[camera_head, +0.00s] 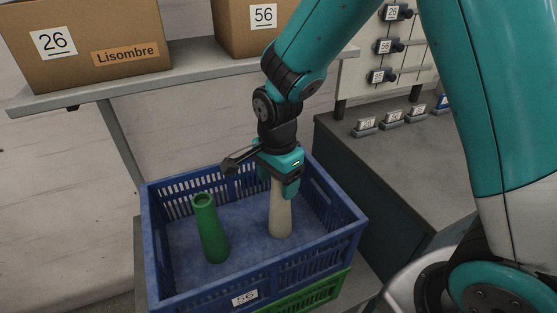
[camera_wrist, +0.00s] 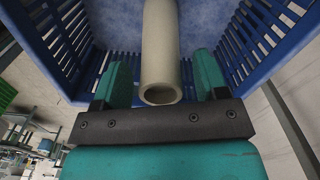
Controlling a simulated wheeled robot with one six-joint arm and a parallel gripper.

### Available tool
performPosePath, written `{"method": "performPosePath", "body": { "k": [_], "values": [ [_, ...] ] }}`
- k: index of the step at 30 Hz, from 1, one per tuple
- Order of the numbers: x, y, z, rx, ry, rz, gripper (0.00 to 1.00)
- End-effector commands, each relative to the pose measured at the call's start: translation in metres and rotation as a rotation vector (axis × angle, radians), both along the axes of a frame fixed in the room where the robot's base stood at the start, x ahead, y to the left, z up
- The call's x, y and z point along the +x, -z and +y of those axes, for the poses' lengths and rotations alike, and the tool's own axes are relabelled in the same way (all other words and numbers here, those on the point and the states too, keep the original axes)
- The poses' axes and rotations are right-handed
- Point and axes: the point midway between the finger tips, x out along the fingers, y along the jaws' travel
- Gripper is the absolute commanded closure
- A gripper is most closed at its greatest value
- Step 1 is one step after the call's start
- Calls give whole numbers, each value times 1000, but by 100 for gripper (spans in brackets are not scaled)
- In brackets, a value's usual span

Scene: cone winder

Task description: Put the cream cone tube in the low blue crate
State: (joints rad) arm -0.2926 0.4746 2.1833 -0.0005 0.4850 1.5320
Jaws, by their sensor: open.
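The cream cone tube (camera_head: 280,212) stands upright in the blue crate (camera_head: 158,245), on its floor, right of the middle. In the wrist view the tube (camera_wrist: 160,50) lies between the two teal fingers of my gripper (camera_wrist: 160,85), with a gap on either side. My gripper (camera_head: 284,180) is open and points down at the tube's top end, which it partly hides in the head view. The crate's slotted walls (camera_wrist: 262,40) also show in the wrist view.
A green cone tube (camera_head: 210,228) stands in the same crate, to the left. A green crate (camera_head: 312,295) is under the blue one. A shelf (camera_head: 190,77) with cardboard boxes (camera_head: 85,45) is behind. A dark cabinet (camera_head: 410,160) stands to the right.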

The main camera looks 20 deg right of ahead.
Motion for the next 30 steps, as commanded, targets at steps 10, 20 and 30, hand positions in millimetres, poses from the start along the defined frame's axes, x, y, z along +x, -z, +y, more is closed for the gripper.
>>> {"method": "performPosePath", "body": {
  "k": [10,20,30],
  "values": [
    [1,-75,0,2,0,-6,33],
    [-5,-113,1,11,-55,-4,33],
    [-111,-147,25,191,-1132,-147,33]
  ]
}}
